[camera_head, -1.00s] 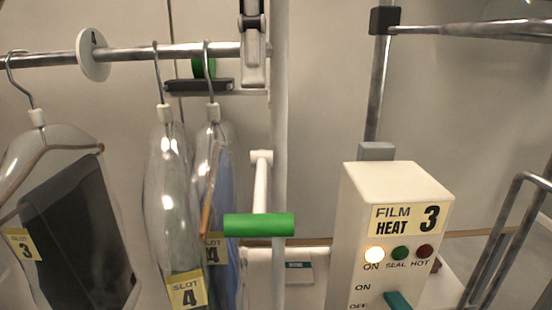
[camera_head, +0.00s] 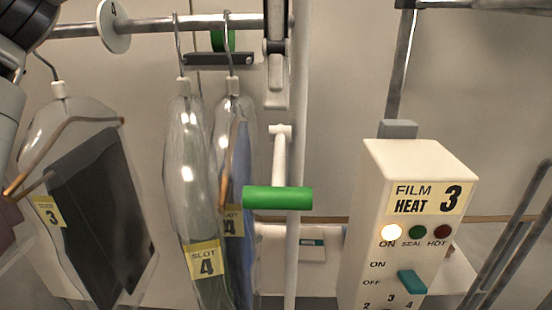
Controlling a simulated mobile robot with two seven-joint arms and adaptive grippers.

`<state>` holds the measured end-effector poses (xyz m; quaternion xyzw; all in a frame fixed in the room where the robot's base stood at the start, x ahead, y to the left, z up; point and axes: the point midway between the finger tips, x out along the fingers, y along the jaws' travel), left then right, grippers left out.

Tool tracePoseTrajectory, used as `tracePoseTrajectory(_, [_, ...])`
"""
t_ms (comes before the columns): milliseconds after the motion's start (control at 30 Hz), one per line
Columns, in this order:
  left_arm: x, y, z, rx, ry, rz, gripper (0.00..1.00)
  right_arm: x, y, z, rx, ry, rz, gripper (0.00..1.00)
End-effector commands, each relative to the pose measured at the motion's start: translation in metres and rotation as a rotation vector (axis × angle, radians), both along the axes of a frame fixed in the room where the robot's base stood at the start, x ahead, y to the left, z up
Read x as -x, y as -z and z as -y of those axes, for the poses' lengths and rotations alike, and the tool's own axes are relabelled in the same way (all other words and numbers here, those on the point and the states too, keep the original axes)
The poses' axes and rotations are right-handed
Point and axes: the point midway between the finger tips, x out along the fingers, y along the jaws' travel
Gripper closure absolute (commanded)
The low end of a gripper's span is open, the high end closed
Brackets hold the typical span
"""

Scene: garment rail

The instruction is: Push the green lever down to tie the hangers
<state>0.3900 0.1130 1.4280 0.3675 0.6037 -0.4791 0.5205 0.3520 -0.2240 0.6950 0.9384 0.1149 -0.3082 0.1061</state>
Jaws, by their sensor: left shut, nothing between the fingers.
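The green lever handle (camera_head: 278,198) is a horizontal bar at the end of a white arm, right of the hangers, in front of a white post. Two hangers (camera_head: 177,50) (camera_head: 228,45) hang close together on the rail, holding clear-bagged garments with yellow slot 4 tags (camera_head: 204,260). A black bar with a green knob (camera_head: 222,41) sits by their necks. My left gripper (camera_head: 27,22) shows only in part as a dark shape in the top left corner, well away from the lever. Its fingertips are not clear. My right gripper is out of view.
A white film heat box (camera_head: 408,190) with lit lamp and teal switch stands right of the lever. A metal rail (camera_head: 150,26) with a white divider disc (camera_head: 113,26) runs along the top. A bagged dark garment with a slot 3 tag (camera_head: 48,211) hangs at left.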

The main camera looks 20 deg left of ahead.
Motion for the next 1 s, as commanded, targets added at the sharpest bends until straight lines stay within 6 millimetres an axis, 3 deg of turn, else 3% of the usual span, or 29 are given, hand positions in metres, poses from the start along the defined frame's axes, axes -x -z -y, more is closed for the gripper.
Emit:
tracePoseTrajectory(300, [0.01, 0.051, 0.003, 0.0, 0.003, -0.003, 1.0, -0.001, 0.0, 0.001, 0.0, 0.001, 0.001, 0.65])
tracePoseTrajectory(500, [0.014, 0.073, 0.004, 0.0, 0.001, -0.002, 1.0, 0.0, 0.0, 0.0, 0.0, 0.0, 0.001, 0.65])
tracePoseTrajectory(1000, [0.016, 0.084, 0.005, 0.0, -0.001, -0.001, 1.0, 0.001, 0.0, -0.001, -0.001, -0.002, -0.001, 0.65])
